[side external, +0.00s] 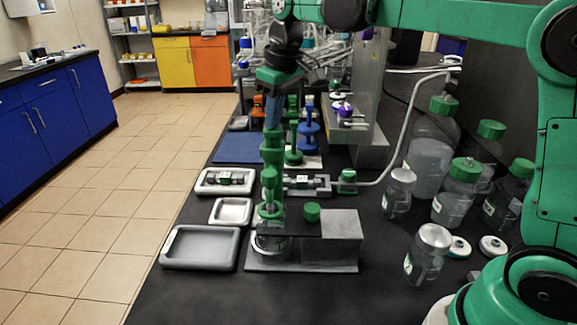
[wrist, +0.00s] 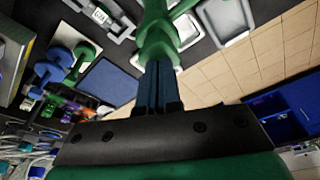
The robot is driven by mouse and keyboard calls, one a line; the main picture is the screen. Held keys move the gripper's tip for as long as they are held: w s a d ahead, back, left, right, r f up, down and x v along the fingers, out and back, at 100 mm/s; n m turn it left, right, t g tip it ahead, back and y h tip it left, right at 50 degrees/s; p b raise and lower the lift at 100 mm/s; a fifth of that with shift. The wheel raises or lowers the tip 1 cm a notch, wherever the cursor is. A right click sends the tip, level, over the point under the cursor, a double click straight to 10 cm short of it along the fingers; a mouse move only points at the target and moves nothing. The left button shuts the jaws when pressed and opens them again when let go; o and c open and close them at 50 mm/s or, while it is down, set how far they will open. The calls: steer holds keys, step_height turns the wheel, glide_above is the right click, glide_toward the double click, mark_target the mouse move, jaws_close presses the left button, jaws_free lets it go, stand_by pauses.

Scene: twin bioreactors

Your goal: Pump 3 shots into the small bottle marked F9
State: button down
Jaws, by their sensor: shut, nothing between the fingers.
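My gripper (side external: 273,129) points down in the side view, its blue fingers shut with nothing between them. The fingertips are just above or touching the top of a green pump (side external: 270,185); I cannot tell which. In the wrist view the shut fingers (wrist: 158,72) end at the green pump (wrist: 158,35). The pump stands upright at the left end of a grey stand (side external: 330,248). A ring-like clear or metal part (side external: 262,246) shows low beneath it, partly hidden. No F9 mark is legible, so I cannot tell which bottle it is.
Empty grey trays (side external: 200,262) lie left of the stand. A clear bottle (side external: 427,255) stands to the right, with larger green-capped bottles (side external: 462,175) behind. A green-ended fitting with a hose (side external: 347,182) and a blue mat (side external: 240,148) lie further back.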

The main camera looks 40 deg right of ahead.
steer(key=shift+f, duration=0.75)
steer(key=shift+r, duration=0.1)
steer(key=shift+w+v, duration=0.2)
steer(key=shift+v, duration=0.7)
steer(key=shift+w+v, duration=0.2)
steer(key=shift+v, duration=0.7)
steer(key=shift+a, duration=0.1)
steer(key=shift+s+x, duration=0.2)
steer(key=shift+x, duration=0.7)
steer(key=shift+s+x, duration=0.2)
steer(key=shift+x, duration=0.7)
steer(key=shift+w+v, duration=0.2)
steer(key=shift+v, duration=0.7)
steer(key=shift+w+v, duration=0.2)
steer(key=shift+v, duration=0.7)
